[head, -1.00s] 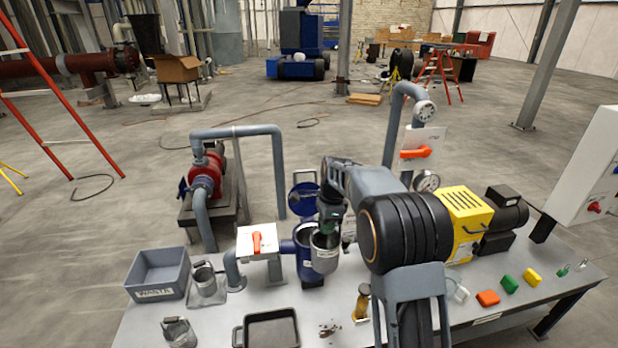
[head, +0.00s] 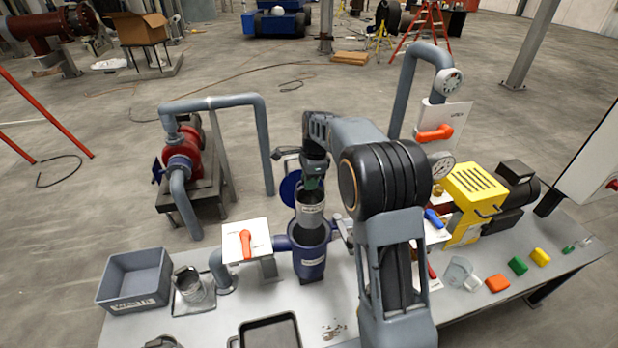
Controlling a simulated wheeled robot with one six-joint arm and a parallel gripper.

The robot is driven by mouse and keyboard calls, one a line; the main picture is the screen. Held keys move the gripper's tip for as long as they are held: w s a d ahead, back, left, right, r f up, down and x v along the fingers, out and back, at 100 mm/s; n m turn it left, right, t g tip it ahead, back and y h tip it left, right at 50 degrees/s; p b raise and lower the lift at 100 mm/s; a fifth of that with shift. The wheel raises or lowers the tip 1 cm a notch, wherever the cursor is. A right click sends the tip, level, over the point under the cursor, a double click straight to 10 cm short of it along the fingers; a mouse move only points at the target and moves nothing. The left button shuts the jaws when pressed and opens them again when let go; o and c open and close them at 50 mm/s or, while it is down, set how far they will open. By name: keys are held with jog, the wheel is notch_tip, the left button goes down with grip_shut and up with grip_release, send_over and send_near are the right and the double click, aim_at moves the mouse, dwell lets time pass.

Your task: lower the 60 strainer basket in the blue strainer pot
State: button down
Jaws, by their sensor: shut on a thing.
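My gripper (head: 312,184) is shut on a grey metal strainer basket (head: 310,209) with a pale label too small to read. The basket hangs about upright over the mouth of the blue strainer pot (head: 308,264). Its lower end overlaps the far part of the pot's dark opening in the picture; I cannot tell whether it is above the rim or just inside. The pot's round blue lid (head: 290,187) stands open behind, partly hidden by the basket and gripper. The gripper's fingertips are small and partly hidden.
An orange-handled valve panel (head: 246,241) stands left of the pot. Another basket (head: 192,286) sits on a small tray beside the grey waste bin (head: 135,281). A dark tray (head: 270,334) lies in front.

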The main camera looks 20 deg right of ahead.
jog(key=shift+f+b, duration=7.15)
jog(key=shift+f, duration=1.6)
notch_tip(320, 180, down, 7)
jog(key=b, duration=0.3)
jog(key=shift+r, duration=0.2)
jog(key=c, duration=1)
grip_release()
jog(key=shift+o, duration=0.2)
notch_tip(320, 180, up, 10)
jog(key=p, duration=0.8)
